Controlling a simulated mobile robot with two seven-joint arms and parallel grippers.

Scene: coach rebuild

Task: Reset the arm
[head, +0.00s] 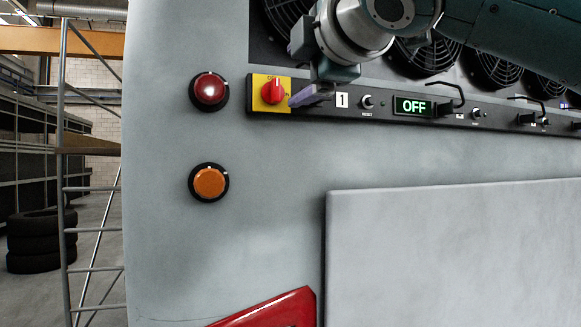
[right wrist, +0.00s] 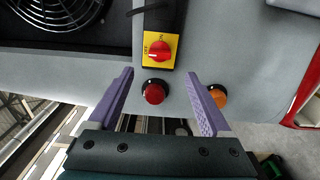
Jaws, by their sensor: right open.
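My right gripper (head: 308,90) is in front of the black switch strip in the head view, just right of the red rotary knob (head: 273,91) on its yellow plate. In the right wrist view its two purple fingers (right wrist: 156,100) stand wide apart with nothing between them. The red knob (right wrist: 159,51) on the yellow plate shows beyond the fingertips, apart from them. My right arm comes in from the upper right. My left gripper is not in view.
A red round lamp (head: 209,91) and an orange one (head: 209,183) sit on the grey coach wall (head: 260,230). The strip carries small switches and an "OFF" display (head: 414,106) below several fans (head: 500,65). A metal ladder (head: 66,190) and stacked tyres (head: 33,240) stand left.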

